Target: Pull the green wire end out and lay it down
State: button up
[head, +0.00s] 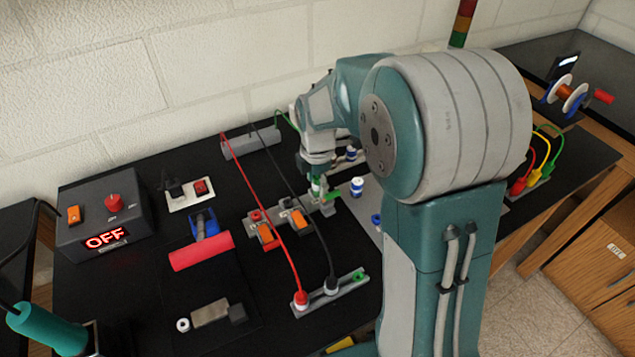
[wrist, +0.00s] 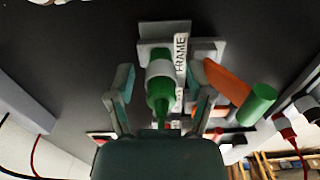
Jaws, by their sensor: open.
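The green wire end (wrist: 160,88) is a green plug with a white collar, standing in a grey block labelled FRAME (wrist: 181,60) in the wrist view. My gripper (wrist: 164,84) is open, with one finger on each side of the plug and gaps showing between. In the head view my gripper (head: 317,188) reaches down at the grey terminal area, with a bit of the green plug showing. The green wire (head: 284,118) shows at the back near the grey holder; its run behind my arm is hidden.
A red wire (head: 259,200) and a black wire (head: 299,193) arch from the back holder (head: 252,142) to plugs in a front strip (head: 330,295), left of my gripper. Orange-levered parts (head: 266,234) stand close by. A control box (head: 105,218) reads OFF.

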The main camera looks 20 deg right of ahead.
dwell(0.8)
jog(key=shift+s, duration=0.1)
grip_shut()
jog(key=shift+r, duration=0.15)
jog(key=shift+r, duration=2.9)
